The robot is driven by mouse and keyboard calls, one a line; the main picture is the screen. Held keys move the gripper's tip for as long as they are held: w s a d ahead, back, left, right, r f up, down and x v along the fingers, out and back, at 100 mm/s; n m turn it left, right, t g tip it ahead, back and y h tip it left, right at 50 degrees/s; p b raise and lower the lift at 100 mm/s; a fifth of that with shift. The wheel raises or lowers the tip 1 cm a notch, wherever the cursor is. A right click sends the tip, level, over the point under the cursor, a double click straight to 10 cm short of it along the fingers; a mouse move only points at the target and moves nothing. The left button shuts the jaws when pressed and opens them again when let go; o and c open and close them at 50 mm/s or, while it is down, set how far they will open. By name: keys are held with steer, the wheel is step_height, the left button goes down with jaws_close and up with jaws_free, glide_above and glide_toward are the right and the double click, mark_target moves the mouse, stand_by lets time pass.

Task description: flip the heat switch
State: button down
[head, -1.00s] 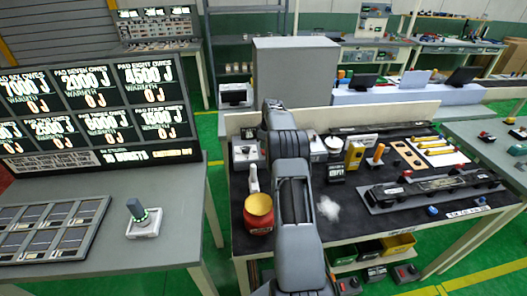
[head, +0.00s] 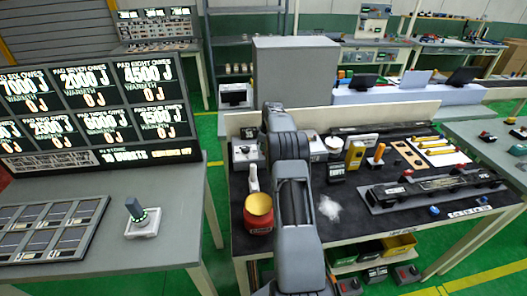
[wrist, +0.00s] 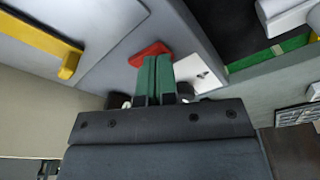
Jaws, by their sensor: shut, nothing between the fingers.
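My gripper (wrist: 157,62) shows in the wrist view with its two green fingers pressed together and nothing between them. A red piece (wrist: 150,53) lies just at the fingertips, partly hidden by them. I cannot tell whether they touch, or whether this is the heat switch. A white plate (wrist: 200,74) with small dark marks is right of the fingers. In the head view my arm reaches over the dark-topped workbench (head: 350,220), and my gripper is hidden behind it. No heat label is readable in either view.
A red jar with a yellow top (head: 258,212) stands left of my arm. White powder (head: 329,207) lies right of it. A yellow block (head: 355,154) and a long dark fixture (head: 430,188) are farther right. A grey desk (head: 180,235) with a joystick (head: 139,216) stands left.

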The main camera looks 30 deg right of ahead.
steer(key=shift+f, duration=0.35)
steer(key=shift+r, duration=0.1)
steer(key=shift+r+p, duration=2.25)
steer(key=shift+r, duration=1.25)
